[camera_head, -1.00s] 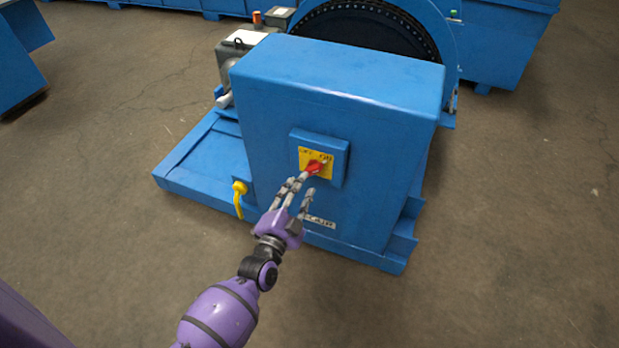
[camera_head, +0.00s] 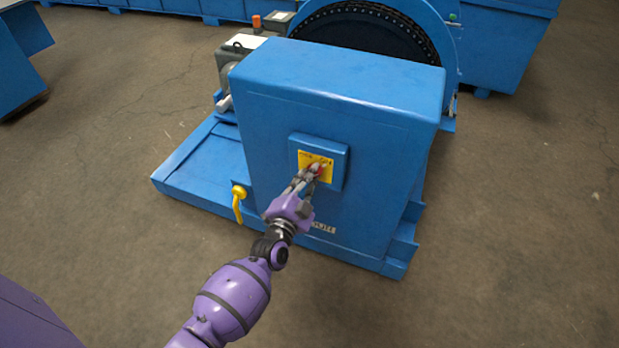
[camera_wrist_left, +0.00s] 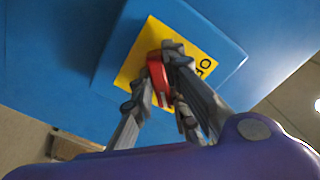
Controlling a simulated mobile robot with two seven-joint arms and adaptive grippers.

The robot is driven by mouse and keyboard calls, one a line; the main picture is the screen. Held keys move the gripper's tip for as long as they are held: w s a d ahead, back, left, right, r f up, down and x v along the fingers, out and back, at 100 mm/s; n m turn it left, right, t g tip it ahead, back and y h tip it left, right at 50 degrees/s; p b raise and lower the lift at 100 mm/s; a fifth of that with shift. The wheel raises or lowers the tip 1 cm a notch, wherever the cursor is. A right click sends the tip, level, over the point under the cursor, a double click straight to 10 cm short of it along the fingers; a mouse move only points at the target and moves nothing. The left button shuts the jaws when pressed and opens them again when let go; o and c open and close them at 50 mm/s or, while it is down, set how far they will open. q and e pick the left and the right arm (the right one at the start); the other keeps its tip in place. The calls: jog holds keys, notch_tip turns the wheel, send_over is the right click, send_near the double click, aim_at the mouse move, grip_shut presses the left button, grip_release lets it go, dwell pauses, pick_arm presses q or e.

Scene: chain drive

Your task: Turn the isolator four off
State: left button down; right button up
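The isolator's red handle (camera_head: 315,169) sits on a yellow plate (camera_head: 329,173) on a small blue switch box (camera_head: 341,153), on the front of a large blue cabinet. In the left wrist view the red handle (camera_wrist_left: 155,70) stands between my left gripper's fingers, against the yellow plate (camera_wrist_left: 135,61) with black lettering, partly hidden. My left gripper (camera_head: 312,174) has its fingers drawn in around the handle and appears closed on it; it also shows in the left wrist view (camera_wrist_left: 160,88). The exact handle angle is hard to read. My right gripper is not in view.
The large blue cabinet (camera_head: 340,85) stands on a blue base (camera_head: 185,178). A yellow lever (camera_head: 239,197) hangs at its lower left. A big dark chain wheel (camera_head: 370,28) and a grey unit are behind it. The concrete floor in front is clear.

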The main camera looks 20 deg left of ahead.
pick_arm(q)
jog(key=shift+n, duration=0.3)
jog(key=shift+d+n, duration=0.15)
jog(key=shift+n, duration=4.15)
jog(key=shift+d+n, duration=0.1)
jog(key=shift+n, duration=4.2)
jog(key=c, duration=1.7)
grip_release()
jog(key=s, duration=1.2)
jog(key=shift+a, duration=0.25)
